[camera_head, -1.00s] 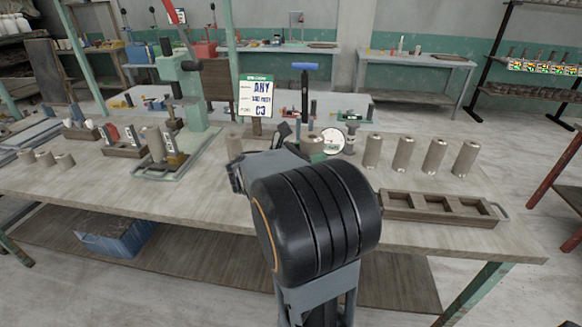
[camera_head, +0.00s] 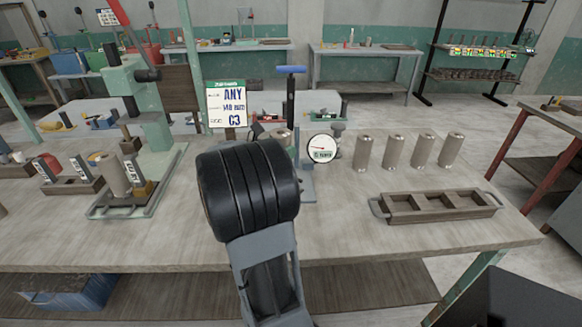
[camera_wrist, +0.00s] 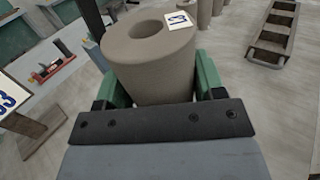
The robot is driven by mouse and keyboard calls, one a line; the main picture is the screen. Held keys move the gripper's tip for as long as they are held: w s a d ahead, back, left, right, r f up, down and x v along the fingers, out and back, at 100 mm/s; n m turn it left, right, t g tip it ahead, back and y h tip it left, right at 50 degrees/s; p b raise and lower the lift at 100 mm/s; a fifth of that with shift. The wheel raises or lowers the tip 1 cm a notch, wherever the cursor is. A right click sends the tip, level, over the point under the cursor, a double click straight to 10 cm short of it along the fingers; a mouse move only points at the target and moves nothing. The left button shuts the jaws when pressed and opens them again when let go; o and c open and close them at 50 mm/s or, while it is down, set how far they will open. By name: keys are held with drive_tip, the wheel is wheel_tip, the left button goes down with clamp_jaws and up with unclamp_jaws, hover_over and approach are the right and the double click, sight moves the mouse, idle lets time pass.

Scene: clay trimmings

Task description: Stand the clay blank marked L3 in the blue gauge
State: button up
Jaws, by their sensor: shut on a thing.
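The held clay blank (camera_wrist: 150,65) is a grey-brown cylinder with a hole in its top and a small white tag, whose mark is too small to read surely. My gripper (camera_wrist: 162,80) has its green jaws shut on the blank's sides in the wrist view. In the head view my arm hides most of the gripper; a clay top (camera_head: 281,137) shows just beyond it. The blue gauge (camera_head: 307,170) has an upright post, a blue handle and a round white dial (camera_head: 322,149). It stands just right of my arm, its base partly hidden.
Several clay cylinders (camera_head: 393,153) stand in a row right of the gauge. An empty wooden tray (camera_head: 438,217) with three compartments lies in front of them. A card (camera_head: 227,105) reads ANY, 140 mm, C3. A green press (camera_head: 140,110) stands at left. Front table space is clear.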

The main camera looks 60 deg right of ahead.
drive_tip(key=shift+s+d+f+b, duration=0.15)
drive_tip(key=shift+d+f, duration=0.75)
drive_tip(key=shift+f, duration=0.65)
drive_tip(key=shift+d+f+b, duration=0.15)
drive_tip(key=shift+d+f, duration=0.8)
drive_tip(key=shift+f, duration=0.55)
drive_tip(key=shift+s+d+f+b, duration=0.15)
drive_tip(key=shift+d+f, duration=0.75)
drive_tip(key=shift+f, duration=0.65)
drive_tip(key=shift+f, duration=0.1)
drive_tip(key=shift+f, duration=0.15)
drive_tip(key=o, duration=1.3)
drive_tip(key=shift+w, duration=0.1)
